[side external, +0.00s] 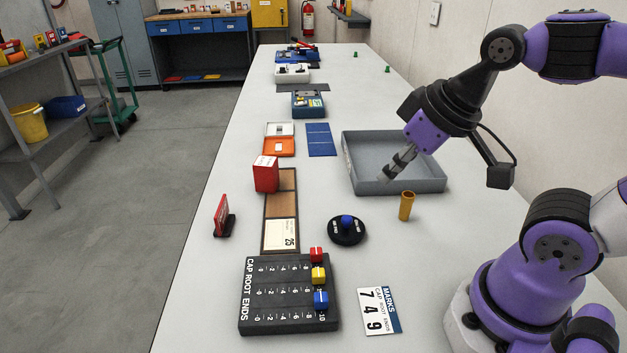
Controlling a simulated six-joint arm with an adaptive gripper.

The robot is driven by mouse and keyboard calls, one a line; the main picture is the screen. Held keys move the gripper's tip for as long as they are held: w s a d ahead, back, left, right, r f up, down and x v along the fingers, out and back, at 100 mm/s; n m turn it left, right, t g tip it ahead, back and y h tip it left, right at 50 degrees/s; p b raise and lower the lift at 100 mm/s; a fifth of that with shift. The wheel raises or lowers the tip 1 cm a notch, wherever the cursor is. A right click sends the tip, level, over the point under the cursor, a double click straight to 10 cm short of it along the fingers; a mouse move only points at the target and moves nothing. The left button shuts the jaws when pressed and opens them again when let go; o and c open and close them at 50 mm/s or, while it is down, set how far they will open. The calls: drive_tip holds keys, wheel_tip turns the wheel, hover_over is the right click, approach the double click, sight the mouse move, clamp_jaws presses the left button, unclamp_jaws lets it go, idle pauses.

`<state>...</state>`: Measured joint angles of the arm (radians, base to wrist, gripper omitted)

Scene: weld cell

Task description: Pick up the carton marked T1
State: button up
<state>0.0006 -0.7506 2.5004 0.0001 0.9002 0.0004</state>
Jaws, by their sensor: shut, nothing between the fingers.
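A red carton (266,174) stands upright on a long wooden board with a dark frame, left of the middle of the table. I cannot read a T1 mark on it at this size. My gripper (386,178) is shut and empty, pointing down and left over the grey tray (437,184). It is well to the right of the red carton and apart from it.
A brass-coloured cylinder (407,206) and a black disc with a blue knob (346,229) stand near the tray. A black slider box (288,294), a white marks card (380,311) and a red sign (222,215) are nearer. An orange box (279,147) lies behind the carton.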

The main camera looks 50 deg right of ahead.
drive_tip(key=o, duration=1.1)
drive_tip(key=shift+o, duration=0.2)
drive_tip(key=w+r+n, duration=0.2)
drive_tip(key=w+r, duration=0.2)
drive_tip(key=w, duration=0.6)
drive_tip(key=n+g+y, duration=0.2)
drive_tip(key=n, duration=0.2)
approach(272, 161)
drive_tip(key=a, duration=0.1)
drive_tip(key=x, duration=0.6)
drive_tip(key=shift+w+d+f, duration=0.15)
drive_tip(key=shift+w+d, duration=0.1)
drive_tip(key=shift+d, duration=0.1)
drive_tip(key=shift+x, duration=3.05)
